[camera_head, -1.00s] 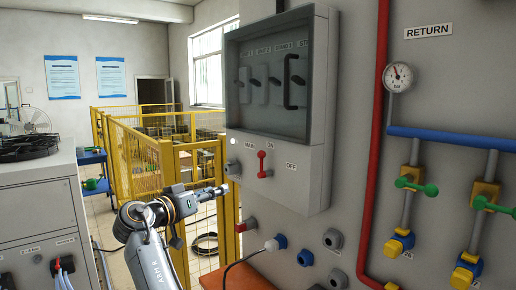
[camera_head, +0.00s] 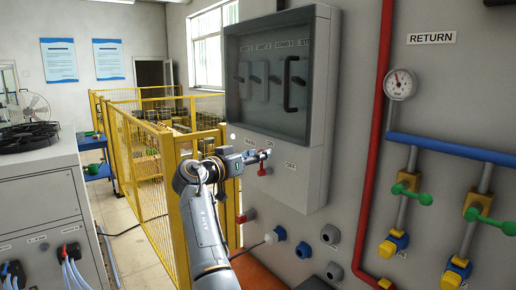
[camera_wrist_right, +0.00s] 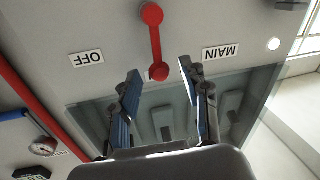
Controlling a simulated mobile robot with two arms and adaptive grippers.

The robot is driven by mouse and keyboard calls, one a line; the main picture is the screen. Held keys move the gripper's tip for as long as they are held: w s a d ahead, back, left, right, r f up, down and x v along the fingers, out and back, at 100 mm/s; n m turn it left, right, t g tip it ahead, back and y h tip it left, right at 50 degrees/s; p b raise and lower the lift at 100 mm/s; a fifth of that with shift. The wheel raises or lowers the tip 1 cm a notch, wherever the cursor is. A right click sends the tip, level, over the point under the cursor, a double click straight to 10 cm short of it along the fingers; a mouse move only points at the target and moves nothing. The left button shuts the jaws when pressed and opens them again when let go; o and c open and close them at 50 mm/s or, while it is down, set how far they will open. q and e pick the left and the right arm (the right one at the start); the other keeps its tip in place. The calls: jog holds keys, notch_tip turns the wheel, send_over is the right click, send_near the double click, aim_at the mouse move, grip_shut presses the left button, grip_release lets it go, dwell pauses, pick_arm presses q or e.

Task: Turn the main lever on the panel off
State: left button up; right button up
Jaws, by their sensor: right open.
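The red main lever (camera_head: 262,170) is on the grey panel box (camera_head: 318,150), below its dark window. It also shows in the right wrist view (camera_wrist_right: 155,40), where the OFF label (camera_wrist_right: 86,58) and the MAIN label (camera_wrist_right: 221,52) lie either side of it. The lever points up toward the ON label, which it mostly hides in the wrist view. My right gripper (camera_head: 266,154) is open at the lever. In the wrist view its blue-padded fingers flank the lever's upper end; I cannot tell whether they touch it. My left gripper is not in view.
The dark window (camera_head: 270,80) with a black handle is above the lever. A red pipe (camera_head: 375,130), a gauge (camera_head: 400,84) and green-handled valves (camera_head: 411,193) are to the right. A yellow fence (camera_head: 150,165) stands behind my arm; a grey cabinet (camera_head: 40,200) is at the left.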

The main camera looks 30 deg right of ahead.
jog(key=shift+w+d, duration=0.1)
jog(key=shift+d, duration=0.4)
grip_shut()
